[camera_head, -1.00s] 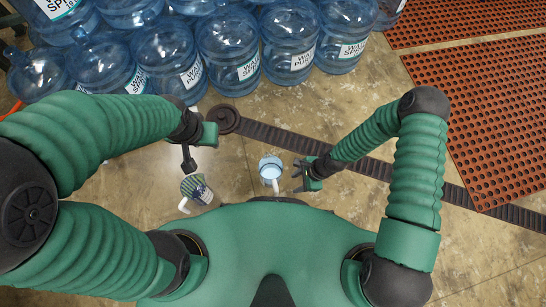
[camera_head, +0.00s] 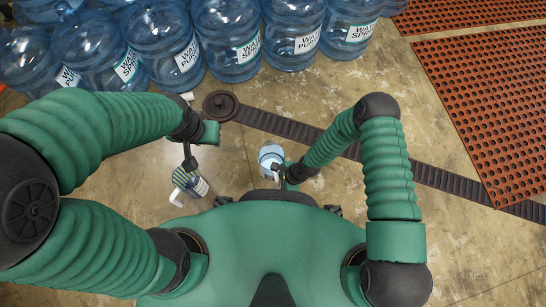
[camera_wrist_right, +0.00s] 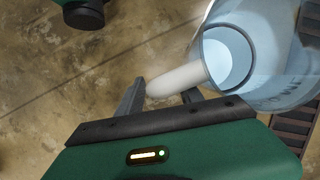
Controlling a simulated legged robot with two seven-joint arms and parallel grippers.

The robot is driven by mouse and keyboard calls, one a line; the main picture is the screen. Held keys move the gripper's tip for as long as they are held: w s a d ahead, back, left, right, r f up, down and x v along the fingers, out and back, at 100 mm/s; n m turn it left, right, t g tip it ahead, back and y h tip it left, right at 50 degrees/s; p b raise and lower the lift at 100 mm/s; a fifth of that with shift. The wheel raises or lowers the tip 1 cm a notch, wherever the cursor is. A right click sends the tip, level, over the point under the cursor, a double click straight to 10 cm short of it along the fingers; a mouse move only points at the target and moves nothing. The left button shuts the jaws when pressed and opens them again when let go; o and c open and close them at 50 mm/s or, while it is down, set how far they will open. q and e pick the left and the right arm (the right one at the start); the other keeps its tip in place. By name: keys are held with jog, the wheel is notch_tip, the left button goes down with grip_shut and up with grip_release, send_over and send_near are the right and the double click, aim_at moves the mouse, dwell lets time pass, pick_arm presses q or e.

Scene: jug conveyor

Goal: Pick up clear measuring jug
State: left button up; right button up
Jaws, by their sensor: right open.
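The clear measuring jug (camera_head: 270,152) is on the floor ahead of my body, right of centre in the gap between my arms. In the right wrist view the jug (camera_wrist_right: 268,55) is pale blue and see-through, with a whitish handle pointing toward my right gripper (camera_wrist_right: 160,95). That gripper is open, its two dark fingers either side of the handle's end, not closed on it. In the head view my right gripper (camera_head: 279,170) overlaps the jug's near side. My left gripper (camera_head: 190,163) is above a second, patterned jug (camera_head: 192,182) with a white handle; its jaws are unclear.
Several large blue water bottles (camera_head: 228,38) stand in rows along the back. Red perforated mats (camera_head: 480,105) lie at the right.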

jog(key=shift+r, duration=0.15)
grip_shut()
dwell(1.3)
